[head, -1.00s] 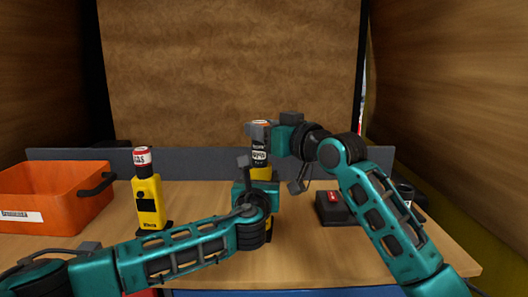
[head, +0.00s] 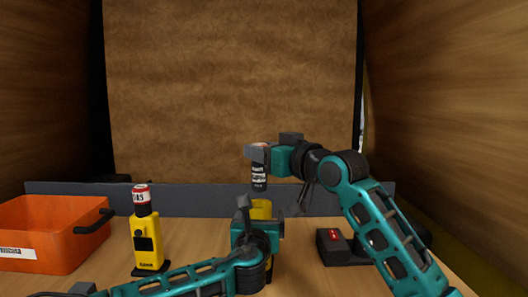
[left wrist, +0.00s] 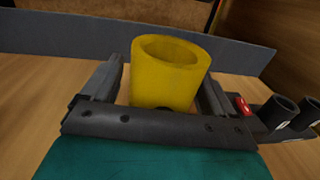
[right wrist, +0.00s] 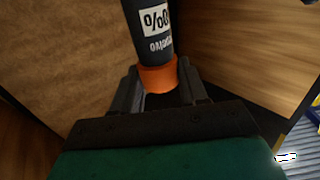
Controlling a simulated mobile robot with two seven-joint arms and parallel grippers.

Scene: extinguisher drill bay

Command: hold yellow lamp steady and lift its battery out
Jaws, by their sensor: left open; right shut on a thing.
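The yellow lamp (head: 261,208) stands upright on the table, partly hidden behind my left arm. In the left wrist view the lamp (left wrist: 170,75) shows its open, empty round top. My left gripper (left wrist: 160,85) is open, with one finger on each side of the lamp and gaps between. The battery (head: 259,178), a black cylinder with a white label, hangs upright above the lamp, clear of it. My right gripper (head: 260,152) is shut on its upper end. In the right wrist view the battery (right wrist: 152,35) has an orange end between the fingers.
Another yellow device (head: 147,242) with a red and white topped cylinder stands at left. A dark charger block (head: 340,246) with a red label sits at right. A low grey wall (head: 200,200) runs behind.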

